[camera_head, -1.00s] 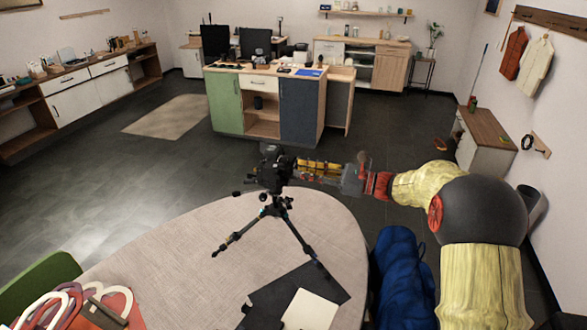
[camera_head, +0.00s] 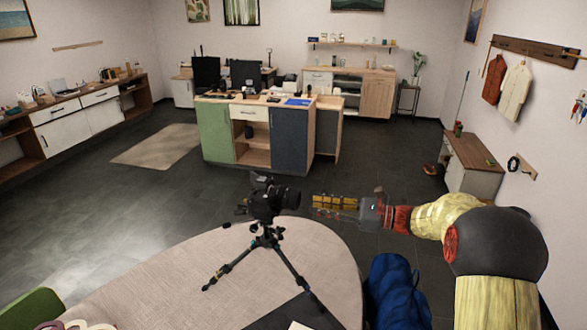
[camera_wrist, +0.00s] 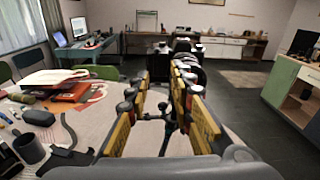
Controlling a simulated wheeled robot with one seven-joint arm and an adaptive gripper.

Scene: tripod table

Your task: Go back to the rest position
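A black camera (camera_head: 266,199) stands upright on a dark tripod (camera_head: 264,240) near the far edge of the round table (camera_head: 170,270). My gripper (camera_head: 313,207) is at the right of the camera, with yellow-padded fingers pointing at it and a small gap between. In the wrist view the two fingers of my gripper (camera_wrist: 163,78) are spread apart with nothing held between them. The camera (camera_wrist: 160,66) and the tripod (camera_wrist: 168,122) show beyond and between the fingers, partly hidden by them.
A blue bag or cloth (camera_head: 396,290) is right of the table, below my arm. A green chair (camera_head: 32,308) is at the left. A desk with monitors (camera_head: 255,135) stands behind. Open floor lies between the table and desk.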

